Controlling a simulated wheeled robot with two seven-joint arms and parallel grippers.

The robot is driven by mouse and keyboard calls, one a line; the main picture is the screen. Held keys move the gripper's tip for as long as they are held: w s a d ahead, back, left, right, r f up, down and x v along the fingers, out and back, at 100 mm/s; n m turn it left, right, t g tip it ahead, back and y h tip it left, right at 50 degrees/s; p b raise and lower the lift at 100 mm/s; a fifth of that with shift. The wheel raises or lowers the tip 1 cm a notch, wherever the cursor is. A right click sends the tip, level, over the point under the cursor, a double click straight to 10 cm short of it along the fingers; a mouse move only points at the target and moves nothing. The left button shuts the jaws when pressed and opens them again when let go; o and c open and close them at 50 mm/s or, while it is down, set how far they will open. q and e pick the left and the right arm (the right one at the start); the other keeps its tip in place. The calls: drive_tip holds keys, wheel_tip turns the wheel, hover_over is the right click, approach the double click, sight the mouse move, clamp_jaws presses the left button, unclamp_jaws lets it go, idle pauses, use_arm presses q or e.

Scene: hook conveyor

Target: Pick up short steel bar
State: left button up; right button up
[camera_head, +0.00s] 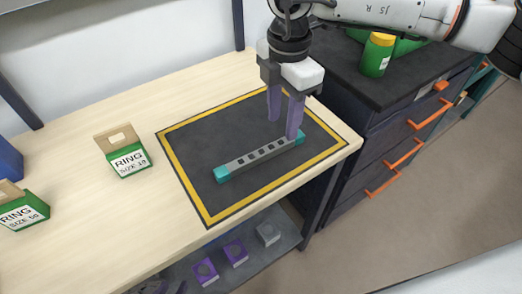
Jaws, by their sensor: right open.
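A short grey steel bar (245,162) with teal ends and a row of dark square holes lies on a black mat (195,150) with a yellow border, on the wooden table. My right gripper (284,127) points down over the bar's right end, its two purple fingers apart. The nearer finger overlaps the bar's right end in the picture. The other finger is beyond the bar's far side. Whether either finger touches the bar cannot be told. My left gripper is not in view.
Green boxes labelled RING (129,161) stand on the table (110,220) to the left. A dark drawer cabinet (390,130) with orange handles adjoins at the right, with a green yellow-lidded jar (376,58) on top. A lower shelf (255,262) holds purple and grey items.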

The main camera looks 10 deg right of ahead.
sight(280, 142)
drive_tip(key=shift+s+a+f+p, duration=0.1)
drive_tip(key=shift+f+p, duration=0.5)
drive_tip(key=shift+f, duration=2.55)
drive_tip(key=shift+r, duration=0.1)
clamp_jaws()
